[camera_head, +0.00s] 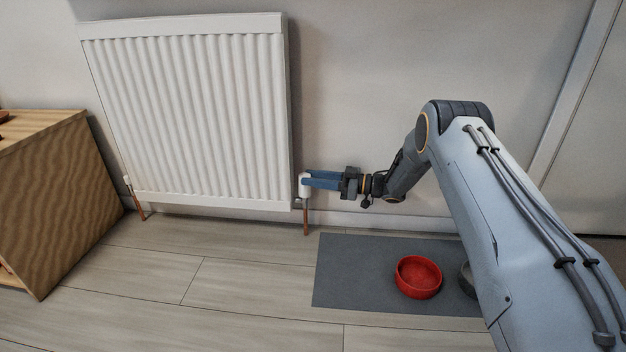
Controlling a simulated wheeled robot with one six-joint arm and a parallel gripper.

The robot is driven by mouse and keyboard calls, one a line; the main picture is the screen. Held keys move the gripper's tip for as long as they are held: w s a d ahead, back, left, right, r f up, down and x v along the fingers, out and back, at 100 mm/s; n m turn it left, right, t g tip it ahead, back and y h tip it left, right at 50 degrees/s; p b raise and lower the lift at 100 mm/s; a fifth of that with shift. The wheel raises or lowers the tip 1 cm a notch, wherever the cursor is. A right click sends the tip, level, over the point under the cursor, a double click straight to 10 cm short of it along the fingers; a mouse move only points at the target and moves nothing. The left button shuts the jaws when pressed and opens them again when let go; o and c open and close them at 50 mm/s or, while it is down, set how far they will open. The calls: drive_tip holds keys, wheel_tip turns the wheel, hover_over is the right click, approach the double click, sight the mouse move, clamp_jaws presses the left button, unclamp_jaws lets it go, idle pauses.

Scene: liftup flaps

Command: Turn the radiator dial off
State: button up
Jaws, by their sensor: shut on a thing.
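The white radiator (190,110) hangs on the wall at the left. Its white dial (304,188) sits by the radiator's lower right corner, above a copper pipe (306,222) that runs to the floor. My gripper (309,180) reaches in from the right with its blue fingers level and is shut on the dial. The fingers hide part of the dial, and no markings on it can be made out.
A grey mat (345,270) lies on the floor below my arm, with a red bowl (418,277) and a grey bowl (467,279) on it. A wooden cabinet (60,200) stands at the far left. A second pipe (134,198) shows at the radiator's left. The floor between is clear.

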drive_tip(key=o, duration=0.8)
drive_tip(key=shift+c, duration=0.2)
drive_tip(key=s+d+p, duration=0.1)
drive_tip(key=d+p, duration=0.2)
drive_tip(key=d, duration=0.4)
drive_tip(key=shift+d+p, duration=0.3)
